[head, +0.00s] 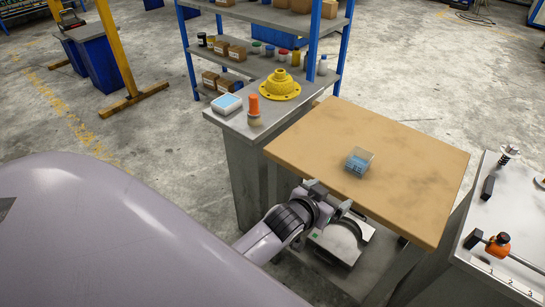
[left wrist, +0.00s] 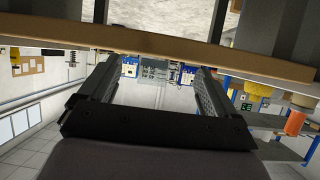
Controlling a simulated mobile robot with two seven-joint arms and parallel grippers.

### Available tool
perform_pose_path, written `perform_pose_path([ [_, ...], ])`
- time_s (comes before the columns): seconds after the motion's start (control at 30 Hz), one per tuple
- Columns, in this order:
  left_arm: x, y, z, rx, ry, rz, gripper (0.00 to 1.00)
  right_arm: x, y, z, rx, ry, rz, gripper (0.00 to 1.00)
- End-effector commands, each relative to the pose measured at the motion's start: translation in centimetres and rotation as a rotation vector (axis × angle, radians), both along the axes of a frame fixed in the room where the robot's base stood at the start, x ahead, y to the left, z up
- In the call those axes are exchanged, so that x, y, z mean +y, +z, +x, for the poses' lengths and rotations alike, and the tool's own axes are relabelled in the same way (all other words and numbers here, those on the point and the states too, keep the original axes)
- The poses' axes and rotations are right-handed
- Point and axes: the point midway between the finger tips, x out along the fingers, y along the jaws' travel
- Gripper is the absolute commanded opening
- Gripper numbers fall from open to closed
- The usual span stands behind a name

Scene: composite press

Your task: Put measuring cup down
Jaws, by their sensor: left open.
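The tabletop edge (left wrist: 160,44) crosses that view beyond the fingers, and the cup does not show there. My right gripper is in neither view.
A grey bench left of the tabletop holds a yellow flanged part (head: 279,86), an orange-topped bottle (head: 254,110) and a white-blue box (head: 227,104). A scale-like device (head: 343,238) sits below the edge. A metal bench (head: 500,250) stands right. Much of the tabletop is bare.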

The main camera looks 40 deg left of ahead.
Motion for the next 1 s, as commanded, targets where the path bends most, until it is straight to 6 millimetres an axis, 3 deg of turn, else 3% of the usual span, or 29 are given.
perform_pose_path([
  [0.03, 0.4, -2.1, -2.7, 0.032, -0.012, 0.005, 0.91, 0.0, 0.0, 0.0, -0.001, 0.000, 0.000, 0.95],
  [0.2, 1.3, -6.2, -10.7, 0.102, -0.060, 0.016, 0.91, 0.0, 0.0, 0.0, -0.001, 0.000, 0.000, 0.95],
  [0.3, 1.7, -7.6, -15.0, 0.135, -0.085, 0.019, 0.91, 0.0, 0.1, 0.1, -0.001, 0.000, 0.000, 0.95],
  [0.43, 2.0, -8.5, -19.1, 0.166, -0.109, 0.020, 0.91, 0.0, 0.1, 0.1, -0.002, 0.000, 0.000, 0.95],
  [0.6, 2.1, -8.8, -21.6, 0.184, -0.124, 0.019, 0.91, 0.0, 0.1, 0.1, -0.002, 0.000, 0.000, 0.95],
  [1.0, 2.1, -8.8, -21.8, 0.186, -0.126, 0.019, 0.91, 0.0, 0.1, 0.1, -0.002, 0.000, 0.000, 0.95],
])
